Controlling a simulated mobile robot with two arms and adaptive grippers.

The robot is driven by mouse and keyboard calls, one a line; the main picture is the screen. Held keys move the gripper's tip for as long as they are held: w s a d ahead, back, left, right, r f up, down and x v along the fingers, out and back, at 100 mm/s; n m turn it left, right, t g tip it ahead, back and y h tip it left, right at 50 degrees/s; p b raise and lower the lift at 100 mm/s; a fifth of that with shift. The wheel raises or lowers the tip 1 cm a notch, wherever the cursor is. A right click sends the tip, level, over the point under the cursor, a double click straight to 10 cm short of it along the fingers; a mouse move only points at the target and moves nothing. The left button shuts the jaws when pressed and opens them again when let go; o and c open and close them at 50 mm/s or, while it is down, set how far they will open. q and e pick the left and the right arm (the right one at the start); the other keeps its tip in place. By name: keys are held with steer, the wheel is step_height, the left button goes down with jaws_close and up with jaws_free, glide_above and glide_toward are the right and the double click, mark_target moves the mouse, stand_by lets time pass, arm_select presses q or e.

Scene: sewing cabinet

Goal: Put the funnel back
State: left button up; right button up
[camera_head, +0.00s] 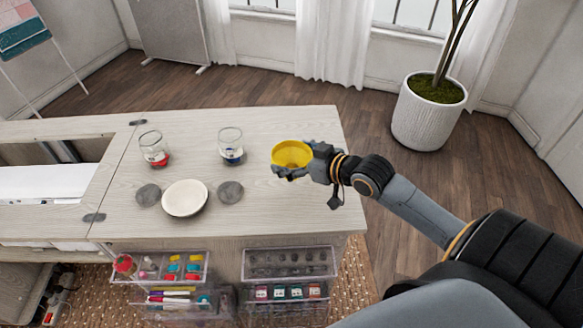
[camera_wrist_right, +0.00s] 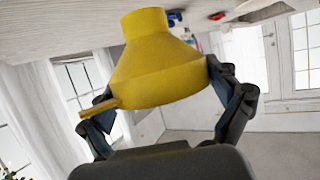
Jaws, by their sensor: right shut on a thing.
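A yellow funnel (camera_head: 291,153) is over the right part of the wooden cabinet top (camera_head: 265,215) in the head view. My right gripper (camera_head: 297,165) is shut on it from the right side. In the right wrist view the funnel (camera_wrist_right: 155,65) sits between the two dark fingers of my right gripper (camera_wrist_right: 165,100), which touch its wide part. The narrow spout points toward the top of that picture. I cannot tell exactly how far the funnel is above the cabinet top. My left gripper is not in view.
Two glass jars, one with red contents (camera_head: 154,150) and one with blue (camera_head: 231,147), stand left of the funnel. A white dish (camera_head: 185,198) lies between two grey discs (camera_head: 148,195) (camera_head: 230,192). Clear bins (camera_head: 289,264) hang at the front. The right-front top is clear.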

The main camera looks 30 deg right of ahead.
mark_target(289, 165)
steer(key=shift+w+d+f, duration=0.3)
steer(key=shift+w+f, duration=0.4)
steer(key=shift+f, duration=1.75)
steer(key=shift+f, duration=0.15)
steer(key=o, duration=0.7)
steer(key=v, duration=1.2)
